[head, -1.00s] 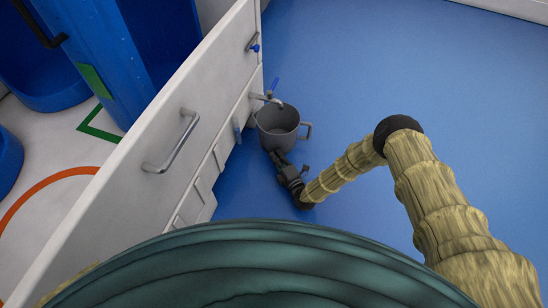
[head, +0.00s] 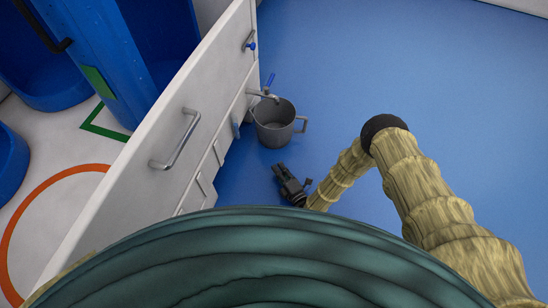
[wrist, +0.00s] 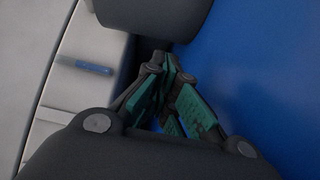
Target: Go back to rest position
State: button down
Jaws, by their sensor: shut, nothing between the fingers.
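My gripper (head: 280,168) is below and a little right of a grey pot (head: 275,124) in the head view. A gap of blue floor lies between the fingertips and the pot. In the wrist view my gripper (wrist: 170,75) has its green-padded fingers drawn together with nothing held. The dark rounded shape at the top of the wrist view may be the pot (wrist: 155,15); only a part of it shows. The pot has a side handle and sits under a tap (head: 263,95) on the white cabinet.
The white cabinet (head: 150,190) with metal handles runs along my left. A blue-handled part (wrist: 85,66) is on it in the wrist view. Blue tubs (head: 105,60) stand behind it on a pale floor with green and orange markings. Blue floor (head: 400,60) to the right is clear.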

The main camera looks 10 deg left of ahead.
jog(key=shift+p+v, duration=0.45)
jog(key=shift+v, duration=1.35)
